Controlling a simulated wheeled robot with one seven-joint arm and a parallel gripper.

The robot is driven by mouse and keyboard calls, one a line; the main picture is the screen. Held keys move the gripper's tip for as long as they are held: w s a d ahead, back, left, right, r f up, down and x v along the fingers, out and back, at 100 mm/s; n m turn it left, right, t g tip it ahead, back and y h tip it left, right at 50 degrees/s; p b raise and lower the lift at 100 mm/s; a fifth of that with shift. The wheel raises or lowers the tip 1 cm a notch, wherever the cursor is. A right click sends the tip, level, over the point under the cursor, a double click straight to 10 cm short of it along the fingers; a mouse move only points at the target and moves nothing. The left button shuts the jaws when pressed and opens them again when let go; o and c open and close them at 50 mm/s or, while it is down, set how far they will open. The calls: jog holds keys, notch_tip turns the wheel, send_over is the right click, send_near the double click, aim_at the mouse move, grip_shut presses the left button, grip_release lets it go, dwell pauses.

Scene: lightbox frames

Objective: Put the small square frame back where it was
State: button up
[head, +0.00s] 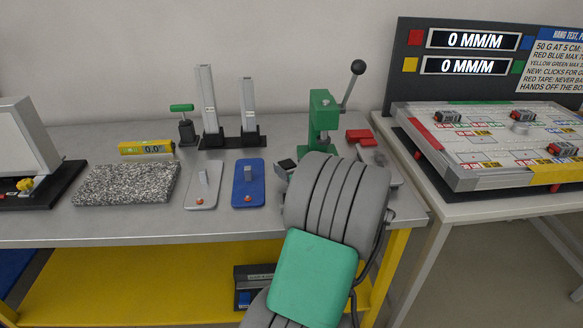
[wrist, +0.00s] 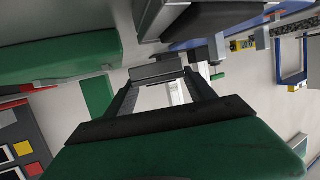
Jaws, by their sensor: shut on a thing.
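In the wrist view my gripper (wrist: 156,80) is shut on a grey metal piece (wrist: 155,71), held between the two dark fingertips. Only a narrow side of this piece shows, so I cannot tell whether it is the small square frame. In the head view my own arm covers most of the gripper. A small dark and pale shape (head: 287,165) shows just left of the arm, above the bench; I cannot tell whether it is the gripper tip or the held piece.
A green press (head: 322,112) with a lever stands behind my arm. Left of it are a blue plate (head: 248,193), a grey plate (head: 203,195), two upright posts (head: 208,100), a yellow level (head: 146,148) and a granite block (head: 125,185). Red blocks (head: 360,135) lie to the right.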

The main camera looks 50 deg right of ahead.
jog(key=shift+f+b, duration=0.35)
jog(key=shift+b, duration=0.25)
jog(key=shift+f+b, duration=0.25)
jog(key=shift+b, duration=0.1)
jog(key=shift+r, duration=0.1)
jog(key=o, duration=1.7)
